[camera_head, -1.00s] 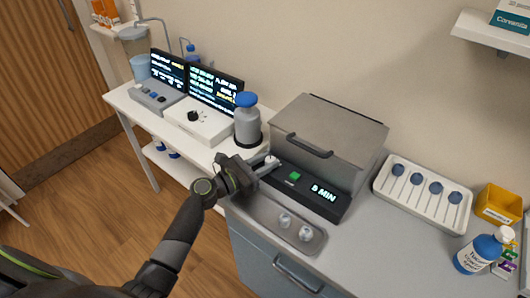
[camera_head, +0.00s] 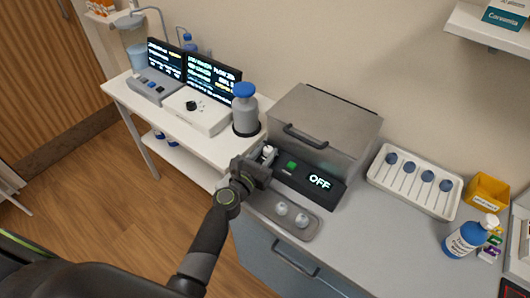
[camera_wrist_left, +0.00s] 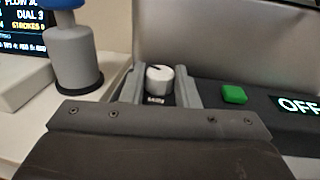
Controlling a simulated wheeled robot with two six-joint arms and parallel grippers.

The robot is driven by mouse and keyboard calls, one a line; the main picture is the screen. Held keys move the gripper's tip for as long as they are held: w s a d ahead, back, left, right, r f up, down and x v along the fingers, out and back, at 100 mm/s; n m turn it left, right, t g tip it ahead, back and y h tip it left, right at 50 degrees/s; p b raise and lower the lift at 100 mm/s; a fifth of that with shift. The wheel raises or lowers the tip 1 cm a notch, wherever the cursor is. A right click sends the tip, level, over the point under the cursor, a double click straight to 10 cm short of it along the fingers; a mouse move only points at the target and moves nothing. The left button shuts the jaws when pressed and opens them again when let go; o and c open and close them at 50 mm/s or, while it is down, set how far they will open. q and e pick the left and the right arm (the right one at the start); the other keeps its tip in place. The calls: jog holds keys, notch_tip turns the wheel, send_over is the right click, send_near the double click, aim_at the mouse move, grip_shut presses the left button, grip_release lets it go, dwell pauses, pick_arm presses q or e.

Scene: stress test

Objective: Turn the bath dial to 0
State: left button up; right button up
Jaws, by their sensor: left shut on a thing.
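The bath (camera_head: 322,122) is a grey metal box with a closed lid and a black front panel. The panel's display (camera_head: 319,182) reads OFF. The white bath dial (camera_wrist_left: 159,79) sits at the left end of the panel, with a dark mark on its top. My left gripper (camera_head: 266,157) is shut on the dial, one finger on each side of it in the left wrist view. A green button (camera_head: 292,165) is just right of the dial. My right gripper is not in view.
A grey tray (camera_head: 262,202) with two small clear items lies in front of the bath. A grey bottle with a blue cap (camera_head: 245,112) stands close left. A white rack (camera_head: 385,180) with several blue-topped items, a yellow bin (camera_head: 487,191) and a blue pump bottle (camera_head: 465,238) stand to the right.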

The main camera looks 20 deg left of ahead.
pick_arm(q)
jog(key=o, duration=1)
jog(key=shift+c, duration=0.2)
jog(key=shift+s+a, duration=0.1)
jog(key=shift+s, duration=0.45)
jog(key=b+v, duration=0.2)
jog(key=v, duration=1.4)
jog(key=shift+s+a+r, duration=0.1)
jog(key=shift+s, duration=0.05)
